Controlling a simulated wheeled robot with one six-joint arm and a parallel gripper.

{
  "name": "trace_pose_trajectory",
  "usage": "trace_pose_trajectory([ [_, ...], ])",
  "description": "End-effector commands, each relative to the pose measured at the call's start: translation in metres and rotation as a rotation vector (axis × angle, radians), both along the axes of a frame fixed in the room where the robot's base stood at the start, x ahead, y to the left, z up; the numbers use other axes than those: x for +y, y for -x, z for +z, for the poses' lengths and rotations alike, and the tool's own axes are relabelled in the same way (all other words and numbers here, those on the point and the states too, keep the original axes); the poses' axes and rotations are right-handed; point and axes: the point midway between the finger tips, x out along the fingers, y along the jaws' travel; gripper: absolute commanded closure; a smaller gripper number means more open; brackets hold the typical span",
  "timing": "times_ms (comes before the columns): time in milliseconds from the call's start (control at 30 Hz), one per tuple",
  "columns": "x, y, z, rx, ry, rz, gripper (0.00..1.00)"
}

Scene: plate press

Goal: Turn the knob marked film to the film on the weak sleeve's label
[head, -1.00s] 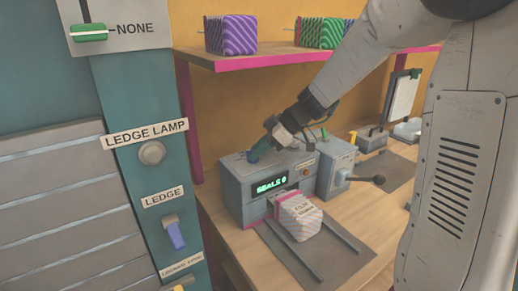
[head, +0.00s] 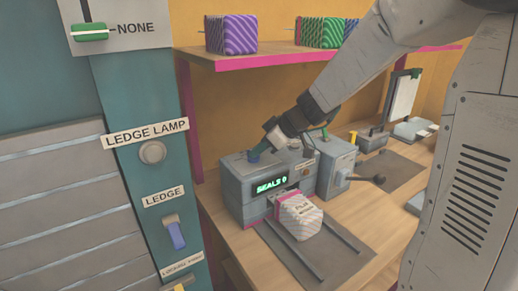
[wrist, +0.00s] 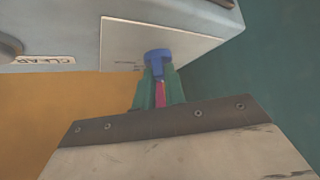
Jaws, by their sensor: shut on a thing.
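The sealing machine (head: 236,192) is a grey box on the bench with a green "SEALS 0" display. My gripper (head: 254,155) reaches down to the left part of its top. In the wrist view my green fingers (wrist: 158,88) are shut on a blue knob (wrist: 157,57), with a pink strip between them. The knob stands over a pale plate (wrist: 125,38) whose small print I cannot read. A striped sleeve (head: 299,217) with a pink edge and a label lies at the machine's front. Its label is too small to read surely.
A label in the wrist view seems to read "CLEAR" (wrist: 52,61). A grey box with a dark-balled lever (head: 340,172) stands right of the machine. Patterned packs (head: 231,35) sit on the shelf above. A teal panel with switches (head: 150,180) is at left.

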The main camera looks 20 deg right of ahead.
Motion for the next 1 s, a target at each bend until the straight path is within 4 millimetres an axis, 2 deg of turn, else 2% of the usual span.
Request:
trace_pose_trajectory([
  [500,0.0080,0.0047,0.0012,-0.003,0.001,-0.458,1.00],
  [1000,0.0095,0.0050,0.0011,-0.004,0.001,-0.622,1.00],
])
